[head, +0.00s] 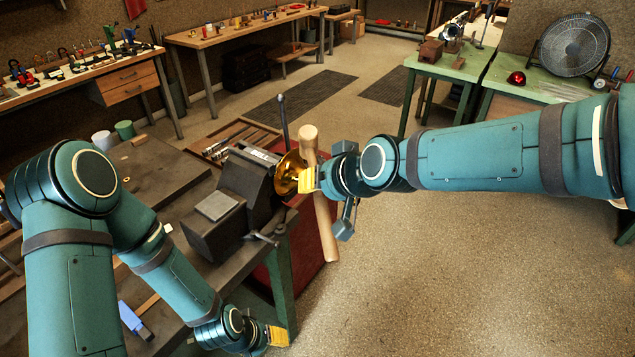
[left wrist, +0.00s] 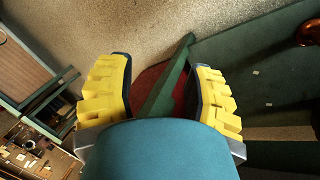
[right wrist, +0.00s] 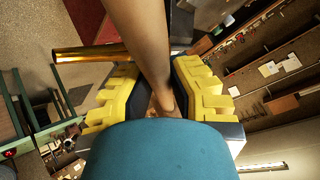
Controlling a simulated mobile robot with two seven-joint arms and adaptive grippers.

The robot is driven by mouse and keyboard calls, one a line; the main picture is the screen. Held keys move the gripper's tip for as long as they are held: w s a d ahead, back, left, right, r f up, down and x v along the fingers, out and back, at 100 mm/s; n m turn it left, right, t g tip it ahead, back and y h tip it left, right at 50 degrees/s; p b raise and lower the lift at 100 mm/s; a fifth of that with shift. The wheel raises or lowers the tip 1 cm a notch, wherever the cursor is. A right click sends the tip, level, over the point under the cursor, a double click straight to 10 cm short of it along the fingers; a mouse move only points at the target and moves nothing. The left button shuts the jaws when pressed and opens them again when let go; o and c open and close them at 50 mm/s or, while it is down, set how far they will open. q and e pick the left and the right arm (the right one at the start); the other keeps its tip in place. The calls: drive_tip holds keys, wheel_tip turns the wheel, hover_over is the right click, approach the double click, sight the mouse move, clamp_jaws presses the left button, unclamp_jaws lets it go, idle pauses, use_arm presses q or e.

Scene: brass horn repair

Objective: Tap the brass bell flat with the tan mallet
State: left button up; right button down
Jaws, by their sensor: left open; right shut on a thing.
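The brass bell (head: 286,174) sits at the dark vise (head: 247,178) on the bench's right end, its flared mouth turned towards my right gripper. My right gripper (head: 312,180) is shut on the tan mallet (head: 326,230), beside the bell. The mallet stands roughly upright in the head view, one end above the gripper and a long part below. In the right wrist view the mallet (right wrist: 142,38) passes between the fingers, with a brass edge (right wrist: 88,54) beside it. I cannot tell whether mallet and bell touch. My left gripper (head: 278,336) is open and empty, low by the bench's front corner.
The dark workbench (head: 160,170) fills the left, with a green leg (head: 282,280) and a red cabinet (head: 312,256) by the vise. A blue-handled tool (head: 133,318) lies near the bench's front. The floor at right is clear.

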drive_tip(key=shift+b, duration=0.65)
drive_tip(key=f+b, duration=0.1)
drive_tip(key=w+f+b, duration=0.1)
drive_tip(key=f+b, duration=0.1)
drive_tip(key=shift+w+f, duration=0.1)
drive_tip(key=shift+f, duration=0.1)
drive_tip(key=shift+w+f+b, duration=0.35)
drive_tip(key=shift+f+b, duration=0.55)
drive_tip(key=shift+b, duration=0.2)
drive_tip(key=shift+w+f+b, duration=0.1)
drive_tip(key=shift+f+b, duration=0.2)
drive_tip(key=shift+b, duration=0.3)
idle(0.5)
